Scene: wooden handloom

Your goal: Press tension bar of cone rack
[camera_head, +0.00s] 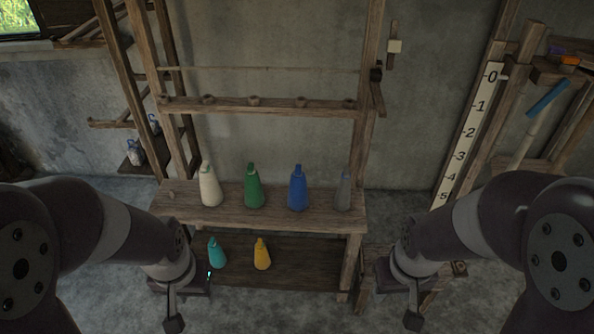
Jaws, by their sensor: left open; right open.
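The wooden cone rack (180,201) stands ahead, with white (210,189), green (253,191), blue (297,191) and grey (343,193) cones upright on its upper shelf. Teal (216,255) and yellow (262,256) cones stand on the lower shelf. A wooden crossbar (285,105) with several round guides spans the posts above the cones. A thinner bar (270,69) runs above it; I cannot tell which is the tension bar. My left gripper (174,310) is open, low at the rack's left front. My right gripper (413,308) is open, low at its right. Both are empty and apart from the bars.
A numbered scale board (466,140) stands at the right, beside a wooden frame with a blue-ended tool (547,97). A small pale block (394,46) sits on an upright strip on the wall. A small side shelf (133,157) is at the left. Space before the crossbar looks clear.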

